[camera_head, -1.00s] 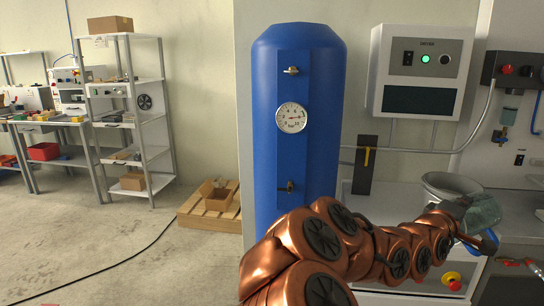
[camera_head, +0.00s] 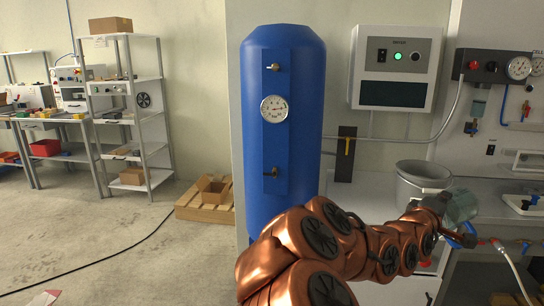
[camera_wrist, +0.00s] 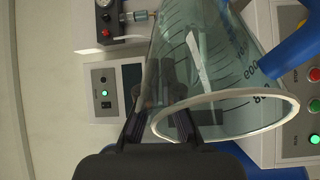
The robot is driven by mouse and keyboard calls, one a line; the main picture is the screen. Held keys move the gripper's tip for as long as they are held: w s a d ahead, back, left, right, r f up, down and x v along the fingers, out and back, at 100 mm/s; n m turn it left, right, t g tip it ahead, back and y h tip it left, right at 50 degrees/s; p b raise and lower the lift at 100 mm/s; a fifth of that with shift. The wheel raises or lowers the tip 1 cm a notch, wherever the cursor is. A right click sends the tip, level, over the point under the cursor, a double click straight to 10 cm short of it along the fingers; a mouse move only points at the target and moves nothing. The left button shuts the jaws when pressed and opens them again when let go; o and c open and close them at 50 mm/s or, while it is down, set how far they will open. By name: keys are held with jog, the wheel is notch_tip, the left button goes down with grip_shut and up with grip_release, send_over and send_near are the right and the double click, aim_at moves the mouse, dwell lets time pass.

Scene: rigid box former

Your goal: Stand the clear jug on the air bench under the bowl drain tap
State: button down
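The clear jug (camera_head: 462,207) is in my gripper (camera_head: 443,205), right of the grey metal bowl (camera_head: 422,180) in the head view. In the wrist view the jug (camera_wrist: 215,70) is tilted, with graduation marks and its rim towards the camera. My gripper's dark fingers (camera_wrist: 162,130) are at the rim and look closed on the jug's wall. A blue curved part (camera_wrist: 292,48) lies beside the jug; I cannot tell whether it is its handle. The drain tap under the bowl cannot be made out; my arm hides that area. The bench top (camera_head: 385,192) shows partly behind my arm.
A blue tank (camera_head: 283,120) stands left of the bench. A control box (camera_head: 397,68) with a green light hangs above. A red-handled fitting with a white hose (camera_head: 512,265) is at right.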

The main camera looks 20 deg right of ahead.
jog(key=w+a+f+n+t+y+b, duration=0.25)
jog(key=w+a+f+n+t, duration=0.2)
jog(key=w+a, duration=0.6)
jog(key=w+a+f+n+t+y+b, duration=0.2)
jog(key=w+a+f+n+t+y, duration=0.25)
jog(key=w, duration=1.05)
jog(key=w+a+f+n+t+y+b, duration=0.1)
jog(key=w+a+f+n+y+b, duration=0.2)
jog(key=a, duration=0.7)
jog(key=w+a+f+n+t+y, duration=0.15)
jog(key=w+a+f+y, duration=0.35)
jog(key=a, duration=0.6)
jog(key=w+a+f+n+t+y+b, duration=0.1)
jog(key=w+a+t+y+b, duration=0.3)
jog(key=a, duration=0.6)
notch_tip(320, 180, up, 22)
jog(key=w+g+h+p, duration=0.1)
jog(key=g+p, duration=0.1)
jog(key=p, duration=2.1)
jog(key=shift+f+p, duration=0.15)
jog(key=shift+p, duration=0.2)
jog(key=shift+w+a+g, duration=0.1)
jog(key=shift+a+g, duration=0.05)
jog(key=shift+g, duration=0.1)
